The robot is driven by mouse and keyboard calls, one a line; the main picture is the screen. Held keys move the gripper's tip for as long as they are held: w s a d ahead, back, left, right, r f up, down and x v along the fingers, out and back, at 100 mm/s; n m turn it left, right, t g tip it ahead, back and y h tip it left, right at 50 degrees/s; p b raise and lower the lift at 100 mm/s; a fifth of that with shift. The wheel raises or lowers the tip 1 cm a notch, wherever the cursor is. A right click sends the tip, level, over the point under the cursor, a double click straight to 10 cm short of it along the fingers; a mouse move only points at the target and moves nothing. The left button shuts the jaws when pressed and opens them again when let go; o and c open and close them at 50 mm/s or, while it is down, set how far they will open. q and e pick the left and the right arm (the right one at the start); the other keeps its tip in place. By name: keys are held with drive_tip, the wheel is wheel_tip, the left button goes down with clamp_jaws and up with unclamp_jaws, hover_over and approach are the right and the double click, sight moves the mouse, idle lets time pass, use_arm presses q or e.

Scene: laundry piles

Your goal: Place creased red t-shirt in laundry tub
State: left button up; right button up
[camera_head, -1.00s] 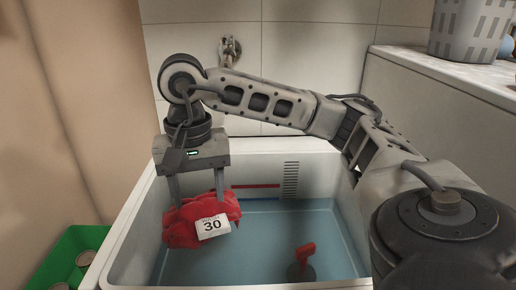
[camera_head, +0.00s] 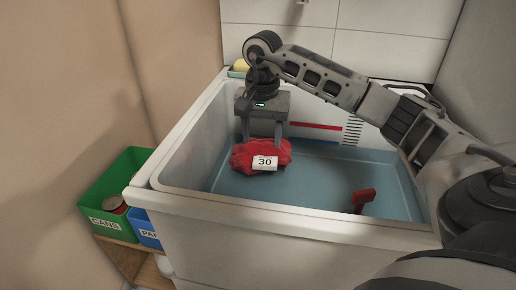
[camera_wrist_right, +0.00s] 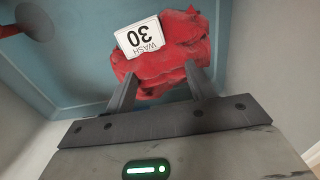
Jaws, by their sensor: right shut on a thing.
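The creased red t-shirt (camera_head: 243,158) is bunched up with a white label reading 30. My right gripper (camera_head: 263,143) is shut on it and holds it inside the white laundry tub (camera_head: 290,212), toward its left back corner. In the right wrist view the red shirt (camera_wrist_right: 165,65) sits between the two fingertips of my right gripper (camera_wrist_right: 160,82), over the blue tub floor (camera_wrist_right: 85,50). Whether the shirt touches the floor is hard to tell. My left gripper is out of view.
A red-handled plug (camera_head: 363,198) stands on the tub floor at the right. A green bin marked CANS (camera_head: 108,222) and a blue bin (camera_head: 143,228) sit on a wooden shelf left of the tub. A yellow item (camera_head: 240,65) lies at the tub's back left corner.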

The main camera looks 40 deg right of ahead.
sight(256, 140)
drive_tip(key=w+f, duration=0.2)
drive_tip(key=shift+w+f, duration=0.1)
drive_tip(key=shift+f, duration=0.25)
wheel_tip(256, 140, down, 3)
drive_tip(key=shift+r+b, duration=0.2)
drive_tip(key=shift+b, duration=0.2)
drive_tip(key=shift+d+f, duration=0.1)
drive_tip(key=shift+f, duration=0.1)
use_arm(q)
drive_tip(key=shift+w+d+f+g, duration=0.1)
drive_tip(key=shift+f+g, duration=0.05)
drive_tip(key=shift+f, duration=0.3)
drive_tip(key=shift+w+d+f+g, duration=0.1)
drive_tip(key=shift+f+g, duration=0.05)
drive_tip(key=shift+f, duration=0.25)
use_arm(e)
drive_tip(key=shift+r, duration=0.1)
drive_tip(key=shift+f, duration=0.25)
drive_tip(key=o, duration=1.4)
drive_tip(key=shift+r, duration=0.1)
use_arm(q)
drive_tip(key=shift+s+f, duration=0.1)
